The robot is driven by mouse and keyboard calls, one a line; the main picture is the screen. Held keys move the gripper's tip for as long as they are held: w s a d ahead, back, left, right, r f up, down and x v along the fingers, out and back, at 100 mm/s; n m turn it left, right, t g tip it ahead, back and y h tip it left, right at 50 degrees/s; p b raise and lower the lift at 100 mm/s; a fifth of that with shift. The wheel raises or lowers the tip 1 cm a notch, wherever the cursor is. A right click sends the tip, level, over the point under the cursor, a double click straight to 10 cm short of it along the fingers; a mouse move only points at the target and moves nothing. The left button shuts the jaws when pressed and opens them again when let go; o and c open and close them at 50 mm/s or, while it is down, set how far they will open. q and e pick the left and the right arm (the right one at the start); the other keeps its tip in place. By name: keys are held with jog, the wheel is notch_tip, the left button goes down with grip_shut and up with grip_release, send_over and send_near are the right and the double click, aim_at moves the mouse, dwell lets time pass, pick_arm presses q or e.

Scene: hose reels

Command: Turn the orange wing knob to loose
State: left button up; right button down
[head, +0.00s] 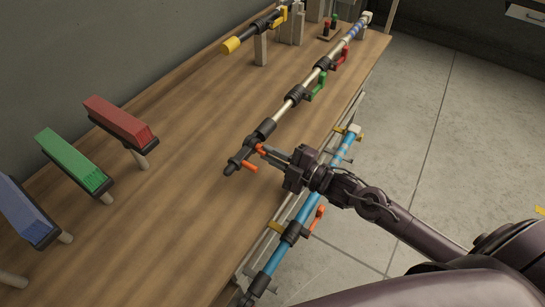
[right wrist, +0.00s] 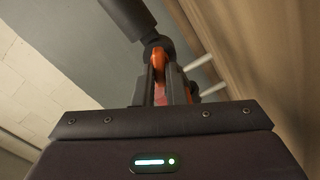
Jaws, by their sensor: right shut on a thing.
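The orange wing knob (head: 250,167) is on the black end fitting of a silver pole (head: 287,106) that lies along the wooden bench. My right gripper (head: 265,152) reaches in from the right and is shut on the knob. In the right wrist view the knob (right wrist: 158,60) shows as orange between the two dark fingers (right wrist: 160,75). The fingers hide part of it. The pole's black end (head: 231,168) points toward the lower left. My left gripper is not in view.
The same pole carries green (head: 317,91) and red levers farther up. A blue pole (head: 307,205) with an orange lever (head: 317,217) lies along the bench's front edge, below my right gripper. Red (head: 118,121), green (head: 74,160) and blue brush-like blocks stand at left. The bench middle is clear.

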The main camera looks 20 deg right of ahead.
jog(key=n, duration=0.1)
jog(key=n+b, duration=0.1)
jog(key=n, duration=0.1)
jog(key=n+b, duration=0.1)
jog(key=shift+f+n, duration=0.25)
jog(key=shift+n, duration=0.15)
jog(key=shift+n+b, duration=1.25)
jog(key=shift+n, duration=0.75)
jog(key=c, duration=1.5)
grip_release()
jog(key=v, duration=0.6)
jog(key=shift+v, duration=0.9)
